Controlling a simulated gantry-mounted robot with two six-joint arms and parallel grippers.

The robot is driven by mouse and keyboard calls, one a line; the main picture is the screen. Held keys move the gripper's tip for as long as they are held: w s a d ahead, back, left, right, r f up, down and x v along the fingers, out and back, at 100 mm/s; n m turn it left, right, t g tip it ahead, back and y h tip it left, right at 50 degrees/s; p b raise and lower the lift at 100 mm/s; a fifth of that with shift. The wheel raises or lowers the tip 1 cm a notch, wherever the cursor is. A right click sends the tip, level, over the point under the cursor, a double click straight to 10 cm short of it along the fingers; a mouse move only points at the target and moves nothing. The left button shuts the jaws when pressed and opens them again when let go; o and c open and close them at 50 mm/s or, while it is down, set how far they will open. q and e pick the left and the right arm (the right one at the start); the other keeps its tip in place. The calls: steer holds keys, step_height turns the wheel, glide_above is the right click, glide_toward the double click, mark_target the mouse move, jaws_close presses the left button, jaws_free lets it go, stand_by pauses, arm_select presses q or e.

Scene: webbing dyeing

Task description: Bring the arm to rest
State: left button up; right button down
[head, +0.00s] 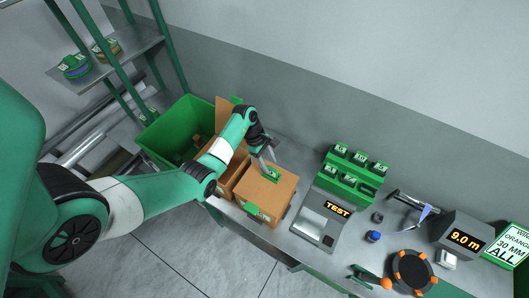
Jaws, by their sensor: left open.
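My left arm reaches in from the left, and its left gripper (269,162) points down over a closed cardboard box (285,192) on the bench. The gripper is open. A small green tagged piece (272,174) lies on top of the box, right at the fingertips; I cannot tell whether they touch it. The right gripper is not in view.
A green bin (165,133) and an open carton (224,108) stand left of the box. The metal bench (297,243) carries a TEST device (327,213), a green rack (352,172), an orange-and-black reel (412,270) and a 9.0 m display (463,238). Shelves (118,62) stand upper left.

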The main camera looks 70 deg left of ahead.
arm_select(q)
steer(key=v, duration=0.8)
